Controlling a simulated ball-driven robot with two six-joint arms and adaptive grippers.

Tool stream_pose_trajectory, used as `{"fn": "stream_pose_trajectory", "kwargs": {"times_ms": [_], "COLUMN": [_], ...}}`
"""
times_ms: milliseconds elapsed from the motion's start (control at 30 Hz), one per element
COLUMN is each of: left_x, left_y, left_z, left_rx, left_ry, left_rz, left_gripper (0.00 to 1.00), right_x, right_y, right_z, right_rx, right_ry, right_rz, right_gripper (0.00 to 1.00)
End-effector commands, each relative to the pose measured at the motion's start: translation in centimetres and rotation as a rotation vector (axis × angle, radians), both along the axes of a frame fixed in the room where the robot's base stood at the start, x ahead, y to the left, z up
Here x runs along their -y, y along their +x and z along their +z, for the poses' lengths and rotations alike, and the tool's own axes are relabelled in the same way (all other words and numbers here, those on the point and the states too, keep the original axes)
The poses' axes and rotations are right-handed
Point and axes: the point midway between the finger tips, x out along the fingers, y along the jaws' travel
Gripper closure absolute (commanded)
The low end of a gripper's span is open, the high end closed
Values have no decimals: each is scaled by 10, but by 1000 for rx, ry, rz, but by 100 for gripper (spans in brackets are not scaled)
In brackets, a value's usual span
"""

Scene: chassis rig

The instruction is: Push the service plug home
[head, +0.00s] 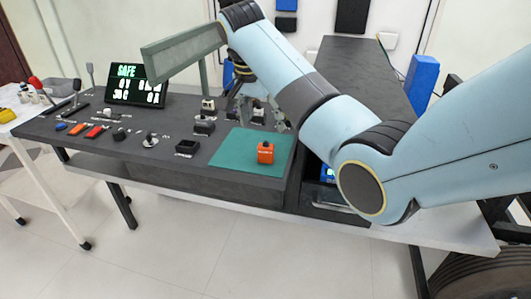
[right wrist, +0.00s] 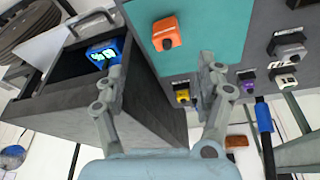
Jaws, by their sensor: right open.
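A black socket with a dark opening (head: 187,148) is on the dark panel left of the mat. My right gripper (head: 262,112) is over the panel behind the orange block, apart from it. In the right wrist view its fingers (right wrist: 160,85) are spread with nothing between them. My left gripper is not in view.
A screen (head: 137,85) reading SAFE stands at the back left. Several switches, levers and connectors cover the panel, including a yellow one (right wrist: 182,94). A blue device with a lit display (right wrist: 103,53) lies in an open drawer (right wrist: 85,105). A white side table (head: 30,115) stands left.

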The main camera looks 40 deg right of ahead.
Motion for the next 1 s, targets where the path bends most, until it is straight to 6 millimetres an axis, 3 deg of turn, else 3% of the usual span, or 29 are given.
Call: {"fn": "stream_pose_trajectory", "kwargs": {"times_ms": [100, 800, 1000], "left_x": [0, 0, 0], "left_y": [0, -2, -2], "left_z": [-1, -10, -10], "left_rx": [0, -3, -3], "left_ry": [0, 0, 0], "left_rz": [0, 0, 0], "left_gripper": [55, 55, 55], "right_x": [3, 22, 24], "right_y": [9, 24, 26], "right_z": [3, -89, -96], "right_rx": [1, 2, 5], "right_ry": [1, 1, 1], "right_rz": [-39, -41, -40], "right_gripper": [29, 29, 29]}}
